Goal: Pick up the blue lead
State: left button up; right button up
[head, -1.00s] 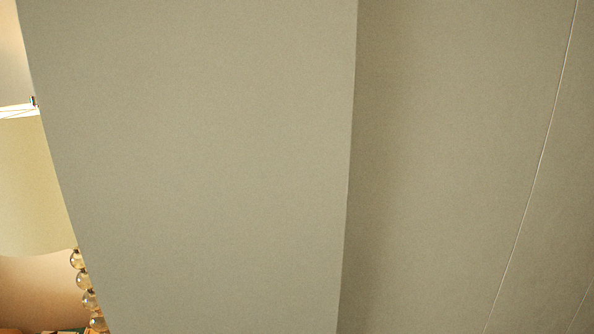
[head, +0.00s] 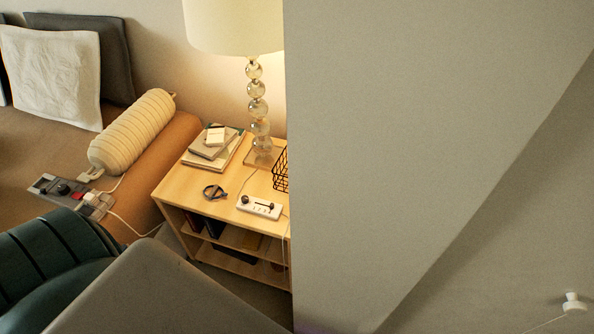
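A small dark blue-grey looped strap or cord (head: 214,192) lies on top of the wooden side table (head: 178,187), near its front left edge. It may be the blue lead, but it is too small to be sure. Neither of my grippers is in the head view.
On the table stand a lamp (head: 258,108), stacked books (head: 211,152), a black wire basket (head: 281,170) and a white power strip (head: 260,207). A large grey panel (head: 400,150) blocks the right. A dark green ribbed object (head: 55,262) and grey slab (head: 160,295) fill the lower left.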

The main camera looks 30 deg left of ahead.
aim_at(210, 196)
jog(key=u, duration=1.7)
